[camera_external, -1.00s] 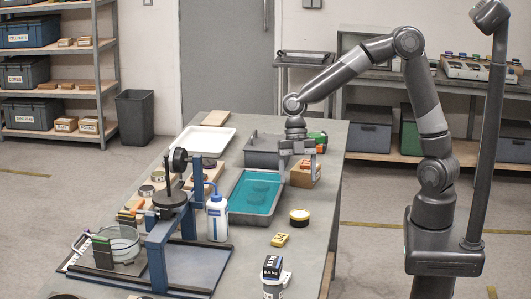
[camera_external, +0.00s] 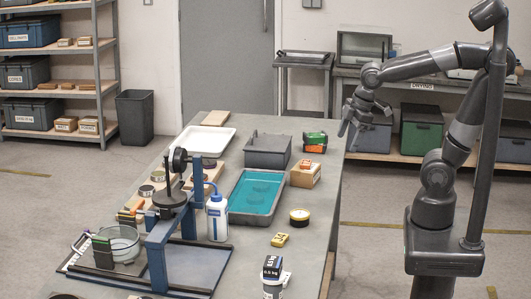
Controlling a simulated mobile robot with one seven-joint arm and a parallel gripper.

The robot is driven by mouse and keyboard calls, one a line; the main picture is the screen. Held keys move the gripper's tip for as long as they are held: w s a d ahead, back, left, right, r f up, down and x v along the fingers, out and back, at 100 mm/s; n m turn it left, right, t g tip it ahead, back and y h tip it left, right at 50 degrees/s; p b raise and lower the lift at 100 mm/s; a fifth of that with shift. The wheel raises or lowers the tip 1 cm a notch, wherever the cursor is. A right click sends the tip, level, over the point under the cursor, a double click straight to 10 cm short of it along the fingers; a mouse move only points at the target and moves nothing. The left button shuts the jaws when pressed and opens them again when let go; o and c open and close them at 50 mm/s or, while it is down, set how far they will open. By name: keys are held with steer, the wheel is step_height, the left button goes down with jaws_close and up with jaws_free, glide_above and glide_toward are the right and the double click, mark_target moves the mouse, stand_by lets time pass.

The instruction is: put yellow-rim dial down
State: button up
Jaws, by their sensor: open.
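A round dark thing with a yellow rim (camera_external: 299,216), which looks like the dial, lies on the workbench (camera_external: 312,243) to the right of the teal-lined tray. Its face is too small to read. My gripper (camera_external: 350,127) is open, with nothing seen between its fingers. It hangs in the air by the bench's right edge, well above and behind the yellow-rim dial and apart from it.
Bare bench lies right of the dial.

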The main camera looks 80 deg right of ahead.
steer(key=s+d+r+m+t, duration=0.1)
steer(key=s+d+m+t, duration=0.1)
steer(key=s+m, duration=0.4)
steer(key=shift+d+r, duration=0.3)
steer(key=shift+d, duration=0.1)
stand_by(0.9)
